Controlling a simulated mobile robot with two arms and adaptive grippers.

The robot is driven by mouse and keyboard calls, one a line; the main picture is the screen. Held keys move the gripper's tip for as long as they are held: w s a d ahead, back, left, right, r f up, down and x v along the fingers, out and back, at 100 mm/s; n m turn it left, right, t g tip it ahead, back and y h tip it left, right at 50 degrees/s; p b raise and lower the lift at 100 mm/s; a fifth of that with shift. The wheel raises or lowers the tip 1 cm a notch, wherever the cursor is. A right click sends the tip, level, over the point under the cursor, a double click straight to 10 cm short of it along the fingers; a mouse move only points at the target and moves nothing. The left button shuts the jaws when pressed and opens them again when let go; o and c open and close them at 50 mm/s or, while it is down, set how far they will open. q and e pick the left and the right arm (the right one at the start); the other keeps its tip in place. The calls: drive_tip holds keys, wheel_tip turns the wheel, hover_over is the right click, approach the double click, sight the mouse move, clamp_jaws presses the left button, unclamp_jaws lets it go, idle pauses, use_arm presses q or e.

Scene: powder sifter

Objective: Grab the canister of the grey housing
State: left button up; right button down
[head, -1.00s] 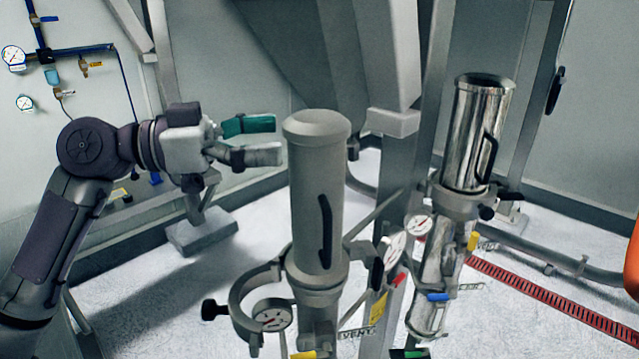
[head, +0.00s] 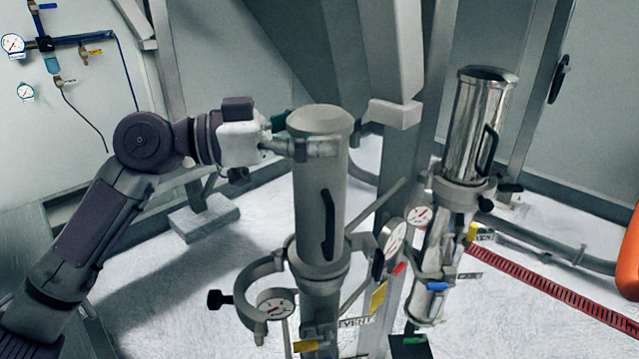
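The matte grey canister (head: 308,200) with a dark handle stands upright on the grey housing (head: 318,266), left of centre in the head view. My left gripper (head: 283,134) is at the canister's upper part from the left. One grey finger lies across the near side, just under the lid. The green-tipped finger goes behind the canister, its end hidden. The fingers are spread around the canister; whether they touch it I cannot tell. My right gripper is not in view.
A polished metal canister (head: 474,125) stands on a second housing to the right. Grey posts stand close behind. An orange object (head: 629,262) is at the right edge.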

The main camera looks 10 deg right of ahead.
use_arm(q)
drive_tip(key=c, duration=1)
drive_tip(key=shift+r, duration=0.1)
